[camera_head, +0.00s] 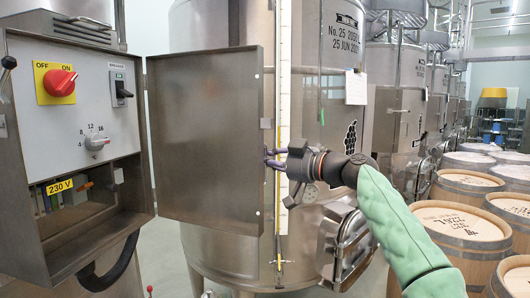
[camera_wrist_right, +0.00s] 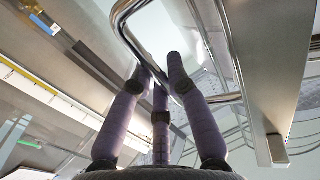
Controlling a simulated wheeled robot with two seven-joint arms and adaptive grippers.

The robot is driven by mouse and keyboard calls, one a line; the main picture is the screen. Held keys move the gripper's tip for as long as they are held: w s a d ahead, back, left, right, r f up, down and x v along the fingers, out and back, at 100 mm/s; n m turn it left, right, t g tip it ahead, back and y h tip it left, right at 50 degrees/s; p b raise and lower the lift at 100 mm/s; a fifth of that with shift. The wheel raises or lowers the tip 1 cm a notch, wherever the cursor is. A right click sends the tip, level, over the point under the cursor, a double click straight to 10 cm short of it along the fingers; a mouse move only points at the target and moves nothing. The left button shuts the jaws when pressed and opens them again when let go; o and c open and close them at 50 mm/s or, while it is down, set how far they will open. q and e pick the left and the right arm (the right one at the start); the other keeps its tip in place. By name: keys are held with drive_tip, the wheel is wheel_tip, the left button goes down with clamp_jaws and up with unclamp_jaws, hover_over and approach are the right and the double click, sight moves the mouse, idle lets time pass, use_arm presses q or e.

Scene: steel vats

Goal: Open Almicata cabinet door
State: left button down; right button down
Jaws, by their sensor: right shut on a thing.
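The grey metal cabinet (camera_head: 18,130) stands at the left in the head view. Its door (camera_head: 205,140) is swung wide open to the right, hinged at the cabinet's right side, with its inner face towards me. My right gripper (camera_head: 272,157) is at the door's free edge, coming from the right. In the right wrist view, its purple fingers (camera_wrist_right: 165,75) are closed around a bent chrome handle (camera_wrist_right: 135,42). In the head view the handle is hidden behind the door. My left gripper is not in view.
Inside the cabinet are a red knob (camera_head: 59,83), a black switch (camera_head: 123,88) and a dial (camera_head: 96,141). A steel vat (camera_head: 335,110) stands close behind the door and my right gripper. Wooden barrels (camera_head: 460,222) fill the right side.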

drive_tip(key=shift+w+f+p, duration=0.1)
drive_tip(key=shift+w+p, duration=0.35)
drive_tip(key=shift+w, duration=0.05)
drive_tip(key=shift+n+g, duration=0.3)
drive_tip(key=shift+g, duration=0.1)
drive_tip(key=c, duration=1.2)
unclamp_jaws()
drive_tip(key=shift+w, duration=0.1)
drive_tip(key=v, duration=1.2)
drive_tip(key=shift+f, duration=0.25)
